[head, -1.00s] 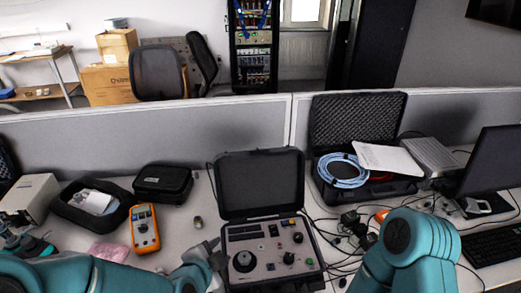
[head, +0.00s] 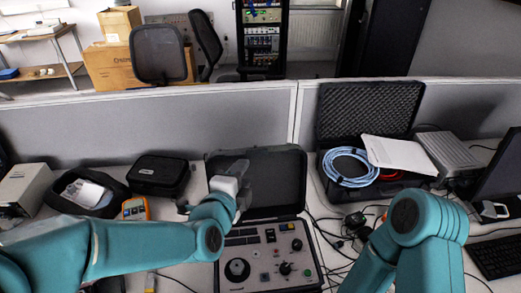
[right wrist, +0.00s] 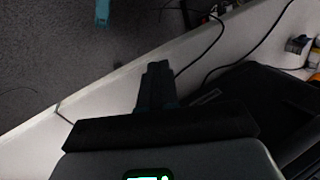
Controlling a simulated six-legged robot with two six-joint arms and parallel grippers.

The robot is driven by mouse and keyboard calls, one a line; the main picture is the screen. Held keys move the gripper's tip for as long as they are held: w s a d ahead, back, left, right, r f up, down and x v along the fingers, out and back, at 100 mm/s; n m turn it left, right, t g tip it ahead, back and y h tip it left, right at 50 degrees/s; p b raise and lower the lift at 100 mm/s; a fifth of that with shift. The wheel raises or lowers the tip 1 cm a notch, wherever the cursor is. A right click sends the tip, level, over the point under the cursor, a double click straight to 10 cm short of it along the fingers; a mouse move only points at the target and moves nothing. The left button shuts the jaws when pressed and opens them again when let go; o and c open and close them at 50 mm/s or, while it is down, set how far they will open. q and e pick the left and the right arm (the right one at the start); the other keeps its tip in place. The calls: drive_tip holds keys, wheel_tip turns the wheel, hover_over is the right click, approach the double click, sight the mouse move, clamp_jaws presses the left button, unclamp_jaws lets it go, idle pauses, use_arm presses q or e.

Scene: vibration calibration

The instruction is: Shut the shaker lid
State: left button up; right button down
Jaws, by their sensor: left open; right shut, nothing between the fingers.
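The shaker (head: 253,280) is a black case with a grey panel of knobs on the desk. Its black lid (head: 283,183) stands open, raised at the back of the case. My left gripper (head: 236,170) is open in front of the lid's left part and covers some of it. I cannot tell whether it touches the lid. My right gripper (right wrist: 157,80) shows dark and shut in the right wrist view, with nothing in it. In the head view my right arm is at the lower right and its gripper is hidden.
Right of the shaker is an open foam-lined case (head: 368,112) with a blue cable coil (head: 346,181). Loose cables lie between the cases. To the left are a black pouch (head: 160,176) and an orange meter (head: 135,209). A grey partition (head: 100,135) stands behind the desk.

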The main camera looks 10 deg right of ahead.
sight(258, 152)
use_arm(q)
drive_tip(key=p+x, duration=0.1)
drive_tip(key=x, duration=1.2)
drive_tip(key=shift+w+f, duration=0.15)
drive_tip(key=shift+a, duration=0.1)
clamp_jaws()
